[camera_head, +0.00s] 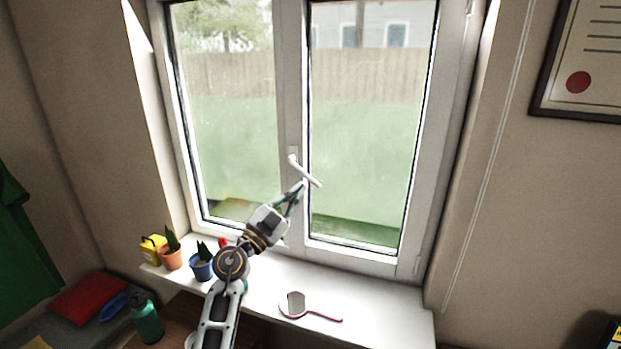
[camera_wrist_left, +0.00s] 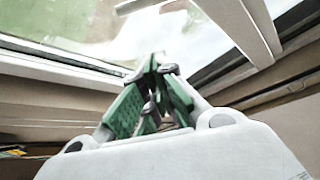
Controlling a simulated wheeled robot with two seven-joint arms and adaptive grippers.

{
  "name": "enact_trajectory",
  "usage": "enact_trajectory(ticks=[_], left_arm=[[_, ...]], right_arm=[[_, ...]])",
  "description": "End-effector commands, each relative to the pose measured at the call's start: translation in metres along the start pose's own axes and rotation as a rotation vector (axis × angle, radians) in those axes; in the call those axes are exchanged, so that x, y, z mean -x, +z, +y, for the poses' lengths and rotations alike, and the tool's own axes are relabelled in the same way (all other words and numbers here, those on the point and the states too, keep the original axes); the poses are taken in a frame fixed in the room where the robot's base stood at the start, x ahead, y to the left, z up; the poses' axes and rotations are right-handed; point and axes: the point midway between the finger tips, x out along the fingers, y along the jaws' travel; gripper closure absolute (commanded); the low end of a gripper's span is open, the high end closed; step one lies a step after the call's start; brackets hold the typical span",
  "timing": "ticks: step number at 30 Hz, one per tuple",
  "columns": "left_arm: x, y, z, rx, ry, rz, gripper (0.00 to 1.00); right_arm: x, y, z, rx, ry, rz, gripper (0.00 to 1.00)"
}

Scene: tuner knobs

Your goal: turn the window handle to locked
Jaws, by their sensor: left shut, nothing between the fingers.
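The white window handle (camera_head: 308,174) sits on the middle post of the window (camera_head: 291,110). Its lever slants down and to the right from its pivot, between upright and level. My left gripper (camera_head: 303,184) is shut and empty, with its fingertips right at the underside of the lever, near its middle. I cannot tell whether they touch it. The green fingers of my left gripper (camera_wrist_left: 155,75) show closed together in the left wrist view, pointing at the window. My right gripper is not in view.
The white sill (camera_head: 385,310) holds a hand mirror (camera_head: 296,303), potted plants in an orange pot (camera_head: 171,259) and a blue pot (camera_head: 201,268), and a yellow object (camera_head: 152,249). A green bottle (camera_head: 146,318) stands lower left. A cord (camera_head: 487,165) hangs right of the window.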

Motion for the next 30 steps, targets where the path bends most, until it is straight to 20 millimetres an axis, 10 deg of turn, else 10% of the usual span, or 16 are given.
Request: enact_trajectory(ticks=[30], left_arm=[[-0.058, -0.001, 0.000, 0.000, 0.001, 0.001, 1.00]], right_arm=[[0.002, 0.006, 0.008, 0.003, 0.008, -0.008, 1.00]])
